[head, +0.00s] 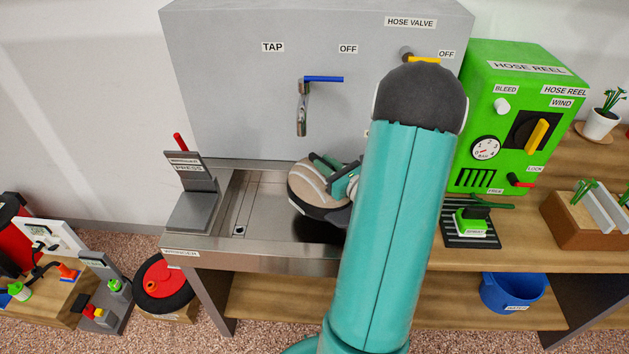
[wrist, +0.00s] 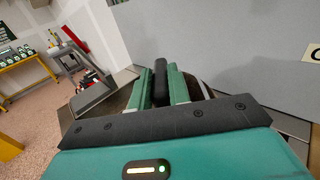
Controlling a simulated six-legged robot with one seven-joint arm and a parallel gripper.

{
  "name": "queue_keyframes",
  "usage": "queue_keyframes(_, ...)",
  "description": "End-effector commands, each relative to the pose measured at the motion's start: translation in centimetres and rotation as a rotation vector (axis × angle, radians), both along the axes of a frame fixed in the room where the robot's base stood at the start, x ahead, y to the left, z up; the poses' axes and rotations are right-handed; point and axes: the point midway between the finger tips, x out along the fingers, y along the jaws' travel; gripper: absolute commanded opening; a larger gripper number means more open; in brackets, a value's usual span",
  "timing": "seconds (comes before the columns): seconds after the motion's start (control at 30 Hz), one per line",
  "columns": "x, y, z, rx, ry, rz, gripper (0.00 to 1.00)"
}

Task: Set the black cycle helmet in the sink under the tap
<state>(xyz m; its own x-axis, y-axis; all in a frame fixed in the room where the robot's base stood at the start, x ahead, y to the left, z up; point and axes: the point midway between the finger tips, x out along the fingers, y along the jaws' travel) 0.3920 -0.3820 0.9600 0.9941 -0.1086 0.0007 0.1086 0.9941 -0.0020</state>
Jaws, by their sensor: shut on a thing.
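The cycle helmet (head: 308,187) is held above the steel sink (head: 262,215). It shows a tan and grey face with a dark rim, and it looks tilted. My gripper (head: 342,178) is shut on it at its right side. In the wrist view, a black part of the helmet (wrist: 161,82) stands between the two green fingers, my gripper (wrist: 161,92). The tap (head: 302,108), with a blue lever, is on the grey panel above and slightly left of the helmet. A dark patch below the helmet may be its shadow. My arm hides the sink's right part.
The wringer press (head: 190,200) with a red lever stands at the sink's left end. The green hose reel box (head: 515,115) and a green-topped device (head: 473,220) are to the right. A blue bucket (head: 512,295) is on the lower shelf. The sink's left part is clear.

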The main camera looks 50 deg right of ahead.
Motion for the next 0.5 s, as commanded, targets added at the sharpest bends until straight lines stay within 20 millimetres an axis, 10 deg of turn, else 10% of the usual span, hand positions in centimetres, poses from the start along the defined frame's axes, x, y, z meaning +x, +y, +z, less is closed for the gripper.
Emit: queue_keyframes(0.5,3.8,0.5,-6.4,0.003,0.002,-0.002,0.0)
